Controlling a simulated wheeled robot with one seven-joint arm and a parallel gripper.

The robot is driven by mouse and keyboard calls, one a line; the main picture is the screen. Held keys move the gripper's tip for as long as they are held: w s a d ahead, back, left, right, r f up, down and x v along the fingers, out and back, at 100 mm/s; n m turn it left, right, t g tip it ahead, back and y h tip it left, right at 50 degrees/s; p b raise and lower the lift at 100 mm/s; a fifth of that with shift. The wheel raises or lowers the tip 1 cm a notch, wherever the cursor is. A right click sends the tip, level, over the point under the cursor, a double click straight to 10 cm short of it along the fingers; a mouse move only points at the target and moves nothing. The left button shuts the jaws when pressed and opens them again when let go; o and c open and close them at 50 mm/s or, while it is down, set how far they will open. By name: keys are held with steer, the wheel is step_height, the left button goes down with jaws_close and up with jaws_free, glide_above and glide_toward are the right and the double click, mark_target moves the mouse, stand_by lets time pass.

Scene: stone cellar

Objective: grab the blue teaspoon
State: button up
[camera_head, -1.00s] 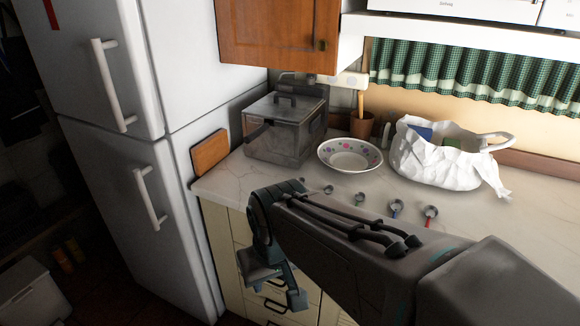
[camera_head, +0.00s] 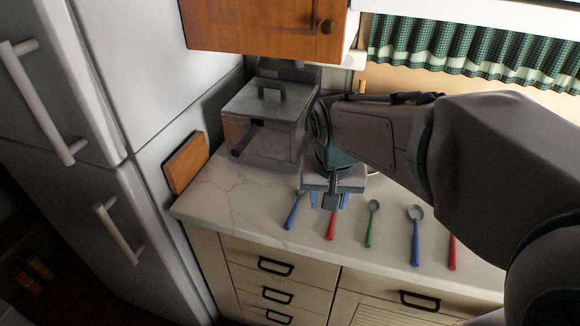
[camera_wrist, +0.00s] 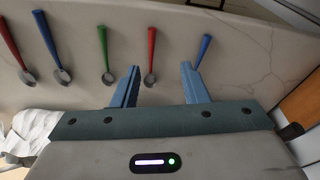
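Two blue-handled spoons lie on the counter. The left one (camera_head: 291,215) looks smaller and is leftmost in the row; it also shows in the wrist view (camera_wrist: 204,48), its bowl end hidden by a finger. The other, larger-looking blue spoon (camera_head: 415,240) lies farther right; in the wrist view it is on the left (camera_wrist: 47,38). My gripper (camera_head: 330,202) is open and points down above the counter. In the wrist view its fingers (camera_wrist: 160,85) stand either side of a red spoon (camera_wrist: 151,45), with nothing held. The left blue spoon lies just beside one finger.
A green spoon (camera_head: 369,230) and another red spoon (camera_head: 452,252) share the row. A metal box (camera_head: 265,125) stands at the back left, near a wooden board (camera_head: 186,162) by the fridge (camera_head: 150,90). A white bag (camera_wrist: 35,130) shows in the wrist view. The counter's front left is clear.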

steer(key=w+a+r+m+g+p, duration=0.1)
steer(key=w+a+m+p, duration=0.1)
steer(key=w+a, duration=0.6)
glide_above(295, 206)
steer(key=shift+m, duration=0.3)
steer(key=f, duration=0.8)
steer(key=shift+s+a+f+p, duration=0.1)
steer(key=shift+a+f+p, duration=0.1)
steer(key=shift+f+p, duration=0.15)
steer(key=shift+d+f+p, duration=0.1)
steer(key=shift+f+p, duration=0.45)
steer(key=shift+f, duration=2)
jaws_close()
